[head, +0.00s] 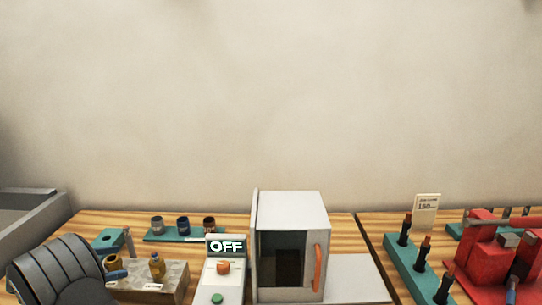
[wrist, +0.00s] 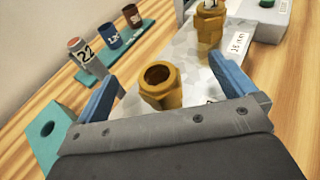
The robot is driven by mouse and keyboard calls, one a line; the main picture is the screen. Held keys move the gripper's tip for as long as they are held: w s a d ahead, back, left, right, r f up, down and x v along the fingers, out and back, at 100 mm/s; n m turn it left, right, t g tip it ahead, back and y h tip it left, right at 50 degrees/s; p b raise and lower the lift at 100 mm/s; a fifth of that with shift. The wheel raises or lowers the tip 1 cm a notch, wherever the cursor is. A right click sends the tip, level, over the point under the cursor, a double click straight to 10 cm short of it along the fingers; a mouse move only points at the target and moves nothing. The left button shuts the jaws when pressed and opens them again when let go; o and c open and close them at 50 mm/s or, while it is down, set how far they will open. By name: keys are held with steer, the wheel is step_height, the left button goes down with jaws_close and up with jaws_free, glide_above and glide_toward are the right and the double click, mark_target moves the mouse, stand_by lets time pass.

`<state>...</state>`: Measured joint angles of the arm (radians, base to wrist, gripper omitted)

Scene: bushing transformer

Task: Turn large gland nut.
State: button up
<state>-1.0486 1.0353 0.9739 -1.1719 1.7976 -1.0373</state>
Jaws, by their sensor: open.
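A brass gland nut (wrist: 162,85) with a hexagonal body and a round open top stands upright on a grey speckled block (wrist: 183,70). My gripper (wrist: 164,72) is open, with one blue finger on each side of this nut and gaps showing between. A second brass gland (wrist: 208,24) stands farther along the block, outside the fingers. In the head view, my gripper (head: 116,274) is at the left end of the block (head: 172,278), beside one brass gland (head: 112,260). The other gland (head: 157,265) stands to its right. Labels beside the glands are partly hidden or too small to read.
A teal rack holds several cups (head: 182,224) behind the block. An OFF control box (head: 224,270) and white cabinet (head: 290,215) stand to the right.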

steer(key=shift+v, duration=2.95)
steer(key=shift+r, duration=0.1)
